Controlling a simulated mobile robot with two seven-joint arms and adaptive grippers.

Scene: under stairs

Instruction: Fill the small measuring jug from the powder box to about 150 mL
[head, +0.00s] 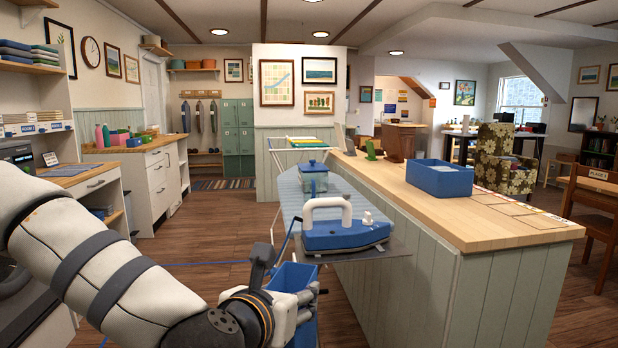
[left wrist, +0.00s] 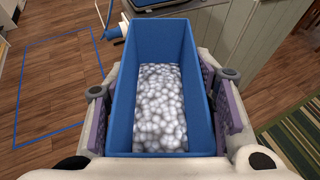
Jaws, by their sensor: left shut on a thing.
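The powder box is an open blue box (head: 293,278) below the near end of the ironing board. In the left wrist view, the blue box (left wrist: 119,100) is partly filled with white, bead-like powder (left wrist: 160,110). My left gripper (head: 300,300) is shut on the box, with a finger on each long side. The box looks roughly upright, and the powder lies inside it. I cannot make out a small measuring jug for certain; a clear container with a blue lid (head: 314,184) stands on the ironing board. My right gripper is not in view.
A blue and white iron (head: 340,232) stands at the near end of the ironing board (head: 290,196). The long wooden counter (head: 475,215) to the right carries a blue bin (head: 440,180). Blue outlines (left wrist: 55,95) mark the floor.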

